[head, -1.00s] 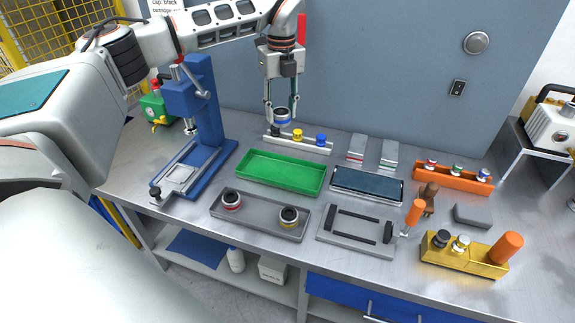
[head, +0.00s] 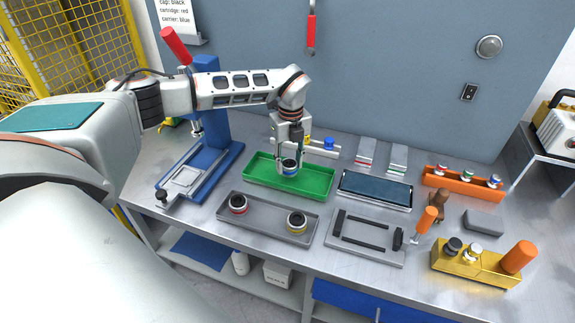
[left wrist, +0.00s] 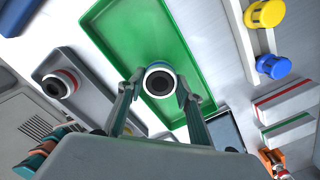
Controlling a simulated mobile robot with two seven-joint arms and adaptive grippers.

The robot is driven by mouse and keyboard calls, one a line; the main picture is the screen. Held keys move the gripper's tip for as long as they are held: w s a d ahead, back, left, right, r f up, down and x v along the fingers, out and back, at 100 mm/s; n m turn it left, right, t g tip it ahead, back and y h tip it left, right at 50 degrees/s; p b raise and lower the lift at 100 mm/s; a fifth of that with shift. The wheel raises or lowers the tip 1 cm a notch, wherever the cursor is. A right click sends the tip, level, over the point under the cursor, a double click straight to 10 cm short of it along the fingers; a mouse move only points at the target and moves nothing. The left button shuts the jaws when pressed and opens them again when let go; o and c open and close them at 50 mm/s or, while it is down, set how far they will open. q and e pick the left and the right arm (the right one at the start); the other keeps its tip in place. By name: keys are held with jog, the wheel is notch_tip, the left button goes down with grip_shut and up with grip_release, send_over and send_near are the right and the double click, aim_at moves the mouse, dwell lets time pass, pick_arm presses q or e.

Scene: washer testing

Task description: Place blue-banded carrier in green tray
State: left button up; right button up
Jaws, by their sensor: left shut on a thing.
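The blue-banded carrier (head: 290,166) is a short cylinder with a dark opening on top. My left gripper (head: 291,168) is shut on it, over the right-middle part of the green tray (head: 262,184). In the left wrist view the carrier (left wrist: 159,83) sits between the two fingers (left wrist: 158,92), with the green tray (left wrist: 140,30) behind it. I cannot tell whether the carrier touches the tray floor. The tray holds nothing else that I can see. My right gripper is not in view.
A grey tray (head: 265,224) in front holds a red-banded carrier (head: 238,204) and a yellow-banded carrier (head: 297,222). A blue press (head: 212,140) stands to the left. A dark-topped pad (head: 375,190) lies right of the green tray. A rack with yellow and blue pieces (head: 328,145) is behind.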

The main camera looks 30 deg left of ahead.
pick_arm(q)
notch_tip(320, 180, down, 2)
jog(key=shift+w+a+f, duration=0.15)
jog(key=shift+f, duration=0.05)
jog(key=shift+a+f, duration=0.1)
jog(key=shift+a, duration=0.05)
jog(key=shift+d+r, duration=0.2)
jog(key=shift+d, duration=0.05)
jog(key=shift+f, duration=0.15)
jog(key=o, duration=1.3)
jog(key=shift+a+f, duration=0.1)
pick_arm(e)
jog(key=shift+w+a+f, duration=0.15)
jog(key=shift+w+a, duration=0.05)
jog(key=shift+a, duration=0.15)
